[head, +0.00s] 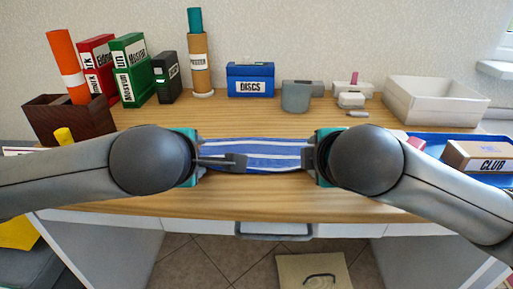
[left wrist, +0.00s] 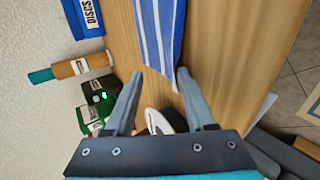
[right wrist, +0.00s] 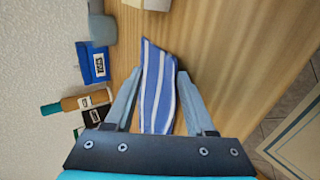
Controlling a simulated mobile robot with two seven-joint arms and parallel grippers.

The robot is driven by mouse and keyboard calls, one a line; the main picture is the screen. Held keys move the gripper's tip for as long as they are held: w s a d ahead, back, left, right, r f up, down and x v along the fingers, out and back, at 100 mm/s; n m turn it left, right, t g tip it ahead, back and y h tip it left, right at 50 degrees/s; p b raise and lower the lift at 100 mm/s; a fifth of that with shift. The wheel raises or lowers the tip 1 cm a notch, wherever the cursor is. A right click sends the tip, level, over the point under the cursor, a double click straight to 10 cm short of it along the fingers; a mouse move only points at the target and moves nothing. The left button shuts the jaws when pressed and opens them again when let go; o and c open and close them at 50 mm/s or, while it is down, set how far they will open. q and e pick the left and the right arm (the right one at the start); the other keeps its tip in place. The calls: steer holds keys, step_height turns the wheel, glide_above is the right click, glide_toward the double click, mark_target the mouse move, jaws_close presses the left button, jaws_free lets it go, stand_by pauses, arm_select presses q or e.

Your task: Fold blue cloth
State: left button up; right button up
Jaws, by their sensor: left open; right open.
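The blue cloth (head: 255,154) with white stripes lies as a strip on the wooden desk, between my two grippers. My left gripper (head: 238,162) is at its left end; in the left wrist view the cloth (left wrist: 160,38) reaches to just beyond the open fingertips (left wrist: 161,73). My right gripper (head: 306,160) is at the right end. In the right wrist view the cloth (right wrist: 157,95) runs between its open fingers (right wrist: 160,74). I cannot tell whether the fingers touch it. My forearms hide part of the desk at both sides.
Behind the cloth stand a blue DISCS box (head: 250,80), a grey container (head: 296,96) and a white bin (head: 435,101). Binders (head: 129,70) and a brown tube (head: 200,65) stand at the back left. A blue tray (head: 430,140) with a CLUB box (head: 480,157) is at right. The desk front is clear.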

arm_select(q)
steer(key=s+r, duration=0.6)
steer(key=r, duration=0.2)
steer(key=shift+r, duration=0.35)
arm_select(e)
steer(key=s+r, duration=0.6)
steer(key=r, duration=0.2)
steer(key=shift+r, duration=0.35)
